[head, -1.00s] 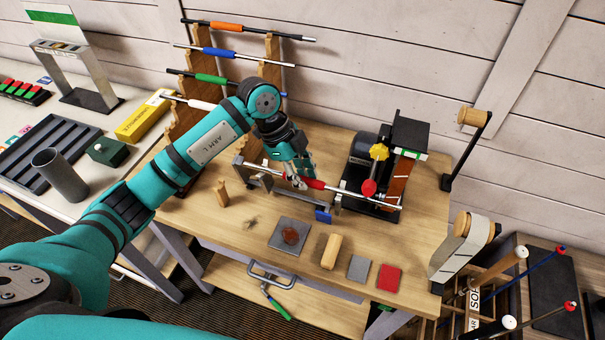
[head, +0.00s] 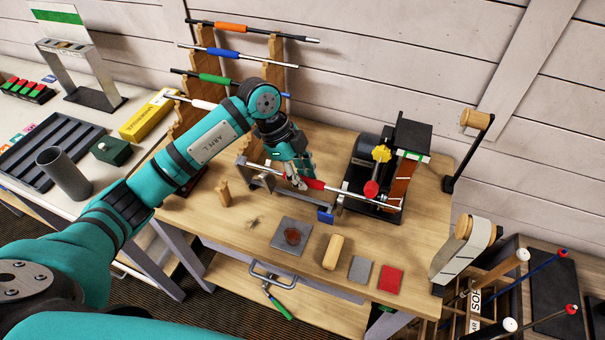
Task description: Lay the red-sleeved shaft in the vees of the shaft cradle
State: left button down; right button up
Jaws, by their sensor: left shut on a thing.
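The red-sleeved shaft (head: 313,184) is a thin pale metal rod with a red sleeve near its middle. My left gripper (head: 299,183) is shut on it beside the sleeve, at its left end. The shaft runs from upper left to lower right, over the shaft cradle (head: 268,188), a grey metal rail with upright ends and a blue part at the right. The shaft is close above or at the cradle's uprights; I cannot tell whether it touches the vees. The gripper hides part of the cradle. My right gripper is not in view.
A machine with a red knob (head: 371,189) and yellow knob stands right of the cradle, near the shaft's right end. A wooden rack (head: 275,52) with several coloured-sleeved shafts stands behind.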

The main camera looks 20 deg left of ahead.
pick_arm(q)
jog(key=shift+a, duration=0.3)
dwell(0.4)
jog(key=c, duration=1.1)
grip_release()
jog(key=v, duration=1.2)
jog(key=shift+r, duration=0.1)
